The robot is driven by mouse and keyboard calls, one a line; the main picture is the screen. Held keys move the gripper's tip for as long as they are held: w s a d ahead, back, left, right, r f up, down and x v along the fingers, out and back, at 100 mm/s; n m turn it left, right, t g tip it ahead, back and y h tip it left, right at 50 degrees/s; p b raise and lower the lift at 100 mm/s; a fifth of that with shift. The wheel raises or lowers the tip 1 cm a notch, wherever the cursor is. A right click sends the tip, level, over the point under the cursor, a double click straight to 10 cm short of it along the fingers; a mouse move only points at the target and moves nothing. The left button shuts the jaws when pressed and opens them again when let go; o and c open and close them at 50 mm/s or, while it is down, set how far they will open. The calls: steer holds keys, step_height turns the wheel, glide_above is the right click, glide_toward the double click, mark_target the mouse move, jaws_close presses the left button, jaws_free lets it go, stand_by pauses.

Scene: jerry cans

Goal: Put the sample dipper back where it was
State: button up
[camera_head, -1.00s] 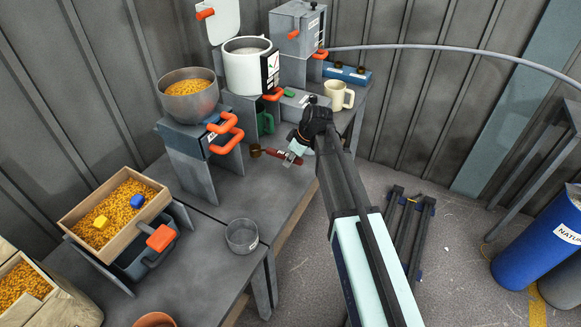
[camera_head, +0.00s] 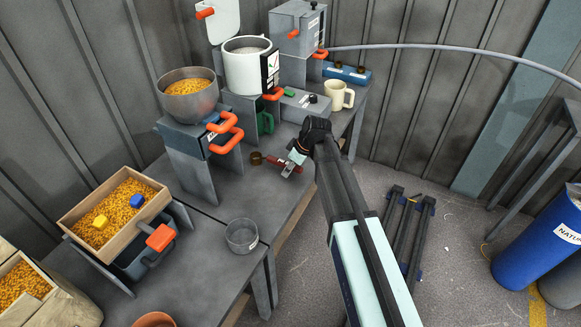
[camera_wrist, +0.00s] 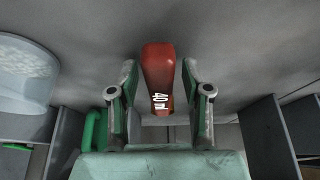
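The sample dipper (camera_head: 271,162) has a red handle and a small brown cup (camera_head: 256,158) at its left end. It is low at the bench's right edge, in front of the pot stand; I cannot tell whether it rests fully on the bench. In the wrist view its red handle (camera_wrist: 158,75), with white "40 m" lettering, lies between my fingers. My gripper (camera_head: 293,163) is at the handle's right end. In the wrist view my gripper (camera_wrist: 159,72) is open, with a gap on each side of the handle. The dipper's cup is hidden there.
A stand carries a grain bowl (camera_head: 188,95) with orange handles. Behind are a white pot (camera_head: 247,70), a green mug (camera_head: 266,122) and a cream mug (camera_head: 338,95). A grey dish (camera_head: 241,236) and a grain box (camera_head: 75,225) are nearer. Bench around the dipper is mostly clear.

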steer(key=v, duration=1.2)
steer(key=shift+s+d, duration=0.1)
steer(key=shift+c, duration=0.3)
stand_by(0.7)
